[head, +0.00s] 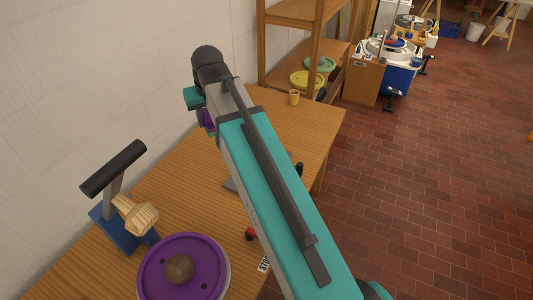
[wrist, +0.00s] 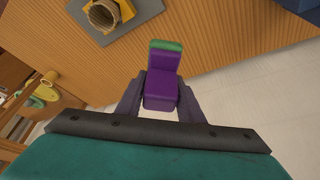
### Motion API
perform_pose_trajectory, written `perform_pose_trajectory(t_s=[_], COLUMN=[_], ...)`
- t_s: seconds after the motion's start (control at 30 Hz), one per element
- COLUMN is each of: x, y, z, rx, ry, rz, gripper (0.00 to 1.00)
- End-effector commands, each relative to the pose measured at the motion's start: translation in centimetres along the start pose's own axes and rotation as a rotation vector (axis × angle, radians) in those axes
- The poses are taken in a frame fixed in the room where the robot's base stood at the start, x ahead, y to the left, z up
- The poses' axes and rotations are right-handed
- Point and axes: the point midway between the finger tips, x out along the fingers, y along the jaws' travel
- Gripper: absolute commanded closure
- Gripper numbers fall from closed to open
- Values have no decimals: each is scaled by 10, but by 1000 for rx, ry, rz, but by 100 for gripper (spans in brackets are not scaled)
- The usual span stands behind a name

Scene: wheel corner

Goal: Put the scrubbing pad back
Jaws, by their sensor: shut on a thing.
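The scrubbing pad (wrist: 162,91) is a purple block with a green layer at its far end. In the wrist view it sits between the two dark fingers of my gripper (wrist: 161,82), which is shut on it. The pad appears held above the wooden table (wrist: 215,42), close to the pale wall. In the head view only a small purple part of the pad (head: 208,121) shows beside my arm. My arm hides most of the gripper there.
A purple disc (head: 210,262) with a brown lump and a blue stand (head: 119,232) occupy the near end. A wooden shelf (head: 292,12) stands beyond.

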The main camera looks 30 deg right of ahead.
Motion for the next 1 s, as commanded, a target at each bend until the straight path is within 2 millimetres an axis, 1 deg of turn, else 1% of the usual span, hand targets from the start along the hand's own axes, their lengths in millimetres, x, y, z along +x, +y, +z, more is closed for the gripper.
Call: perform_pose_trajectory(t_s=[0.17,0.5,0.6,0.73,1.0], x=[6,33,38,41,41], y=[0,0,0,0,0], z=[12,60,69,74,73], rx=[0,0,0,0,0], ry=[0,-4,-3,-3,-3], rz=[0,0,0,0,0], gripper=[84,84,84,84,84])
